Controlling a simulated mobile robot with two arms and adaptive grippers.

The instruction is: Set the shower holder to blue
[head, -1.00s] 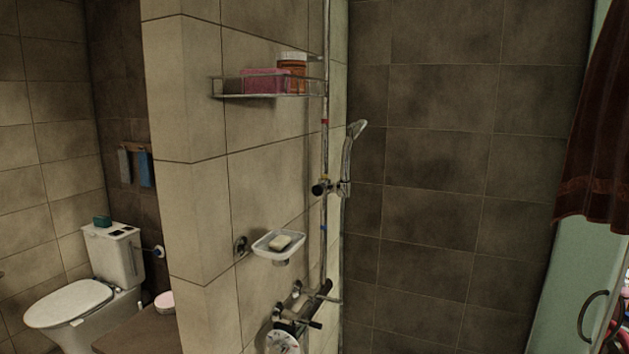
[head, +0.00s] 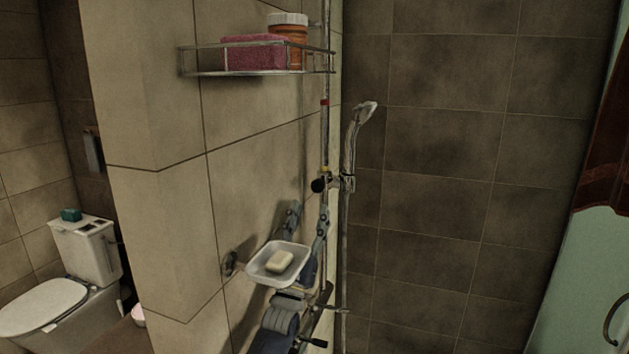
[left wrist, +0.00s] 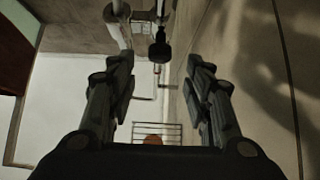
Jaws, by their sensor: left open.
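The shower holder (head: 320,185), with a black knob, sits on the vertical metal rail (head: 325,140), just under a yellow mark. A red mark (head: 325,103) is higher on the rail. The blue mark is hidden, apparently behind my gripper. The hand shower (head: 366,110) rests upright in the holder. My left gripper (head: 307,216) points up, open and empty, below the holder and behind the soap dish. In the left wrist view the black knob (left wrist: 159,46) shows between and beyond the open fingers (left wrist: 160,62), apart from them. My right gripper is not in view.
A soap dish (head: 262,273) with soap (head: 280,262) juts from the wall in front of my left gripper. A wire shelf (head: 200,72) with a pink item and an orange jar is above. A tap lever (head: 335,310) is below. Open space lies right of the rail.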

